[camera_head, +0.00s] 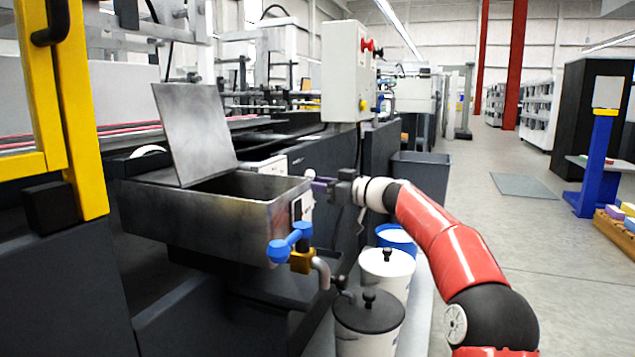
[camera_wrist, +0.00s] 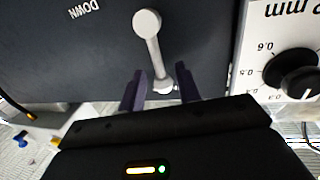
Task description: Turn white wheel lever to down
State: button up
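The white lever (camera_wrist: 153,48) shows in the wrist view on a dark panel (camera_wrist: 50,55). Its round end is at the top, and its arm runs down and slightly right to a white tip. The word DOWN (camera_wrist: 85,10) is printed upside down on the panel, left of the lever. My gripper (camera_wrist: 160,88) is open, with one dark purple finger on each side of the lever's lower end. Gaps show beside the lever; contact cannot be told. In the head view, my gripper (camera_head: 322,183) reaches left towards the machine, and the lever is barely visible at its tips.
A white box with a black dial (camera_wrist: 292,72) is right of the lever in the wrist view. In the head view, an open metal tank (camera_head: 210,218) with a blue-handled valve (camera_head: 290,243) is left of my gripper. Lidded buckets (camera_head: 388,270) stand below my arm.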

jog(key=shift+w+a, duration=0.1)
jog(key=shift+a, duration=0.1)
grip_shut()
